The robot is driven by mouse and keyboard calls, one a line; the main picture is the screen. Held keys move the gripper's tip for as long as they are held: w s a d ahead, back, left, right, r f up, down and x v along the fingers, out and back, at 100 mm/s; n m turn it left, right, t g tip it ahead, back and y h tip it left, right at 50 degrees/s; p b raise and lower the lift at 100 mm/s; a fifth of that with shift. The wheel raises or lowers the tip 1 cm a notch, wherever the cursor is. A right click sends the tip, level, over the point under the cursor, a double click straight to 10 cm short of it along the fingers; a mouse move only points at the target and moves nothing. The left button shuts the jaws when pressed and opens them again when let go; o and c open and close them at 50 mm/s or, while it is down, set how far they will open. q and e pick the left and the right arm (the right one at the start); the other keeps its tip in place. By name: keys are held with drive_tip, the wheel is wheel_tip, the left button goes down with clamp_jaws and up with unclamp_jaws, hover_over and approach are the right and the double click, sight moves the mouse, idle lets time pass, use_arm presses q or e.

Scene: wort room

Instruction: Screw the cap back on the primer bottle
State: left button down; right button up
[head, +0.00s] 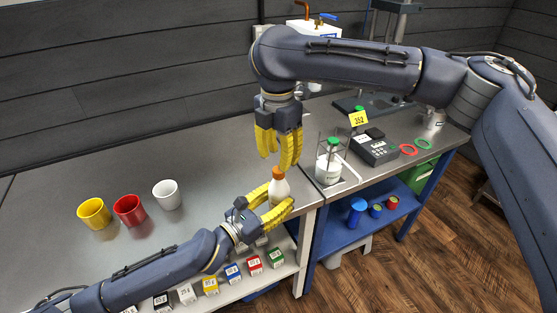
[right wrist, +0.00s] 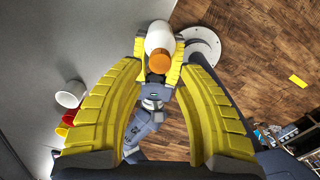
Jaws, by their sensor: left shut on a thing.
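The primer bottle (head: 279,190) is white, and an orange cap (head: 277,173) sits on its top; how far it is threaded I cannot tell. My left gripper (head: 271,200) is shut around the bottle's body and holds it roughly upright by the counter's right edge. My right gripper (head: 279,161) points down just above the cap, its yellow fingers apart and empty. In the right wrist view the orange cap (right wrist: 159,62) and white bottle (right wrist: 160,38) show between the spread fingers, without visible contact.
Yellow (head: 94,213), red (head: 130,210) and white (head: 166,194) cups stand on the left of the grey counter (head: 60,170). Small labelled boxes line a lower shelf. A green-capped bottle (head: 329,165) and a dark device (head: 374,149) stand on the right bench.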

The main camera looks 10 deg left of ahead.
sight(279, 170)
drive_tip(key=shift+o, duration=1.2)
drive_tip(key=shift+r+n, duration=0.3)
drive_tip(key=shift+r, duration=1.45)
drive_tip(key=shift+f, duration=0.1)
drive_tip(key=shift+f, duration=3.95)
drive_tip(key=shift+c, duration=0.4)
clamp_jaws()
